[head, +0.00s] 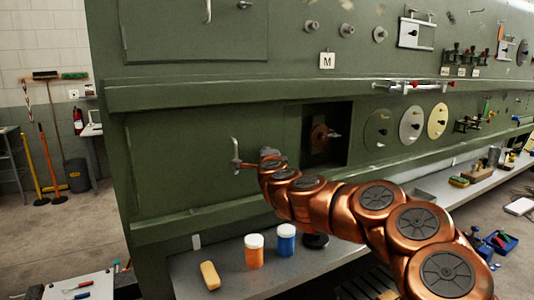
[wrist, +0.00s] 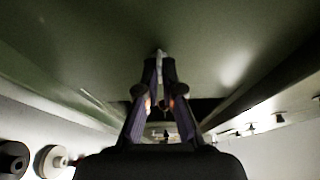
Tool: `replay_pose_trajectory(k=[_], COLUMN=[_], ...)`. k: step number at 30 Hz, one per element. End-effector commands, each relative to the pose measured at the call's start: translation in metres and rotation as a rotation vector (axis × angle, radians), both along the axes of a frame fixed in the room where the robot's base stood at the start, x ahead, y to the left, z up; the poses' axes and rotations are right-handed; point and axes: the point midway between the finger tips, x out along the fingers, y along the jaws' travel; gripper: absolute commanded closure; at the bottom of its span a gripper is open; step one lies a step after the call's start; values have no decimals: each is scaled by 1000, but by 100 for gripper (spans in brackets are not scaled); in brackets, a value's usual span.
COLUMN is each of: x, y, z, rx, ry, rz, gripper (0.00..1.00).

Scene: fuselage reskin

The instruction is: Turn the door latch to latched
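The door latch (head: 236,152) is a silver handle on the lower left green door panel in the head view. One part of it stands upright and another runs level to the right, towards my gripper (head: 261,161). In the wrist view the two dark fingers of my gripper (wrist: 160,72) come close together at their tips. A pale strip of the latch (wrist: 160,56) shows between them, so the gripper looks shut on it. My gripper hides the right end of the latch in the head view.
A dark square opening (head: 343,120) with a copper-coloured part lies right of my gripper. A green ledge (head: 250,93) runs above. Below, a shelf (head: 190,284) carries an orange jar (head: 254,256), a blue jar (head: 286,243) and a yellow block (head: 209,275).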

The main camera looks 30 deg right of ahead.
Motion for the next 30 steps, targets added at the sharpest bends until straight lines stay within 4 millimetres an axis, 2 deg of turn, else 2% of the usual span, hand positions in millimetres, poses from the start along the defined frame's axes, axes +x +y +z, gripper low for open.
replay_pose_trajectory(k=[4,6,12,23,30], x=[0,0,0,-2,-21], y=[0,0,0,0,11], z=[0,0,0,0,0], rx=[1,1,0,0,0], ry=[0,0,0,0,1], rz=[1,0,0,-1,1], gripper=[100,89,70,70,70])
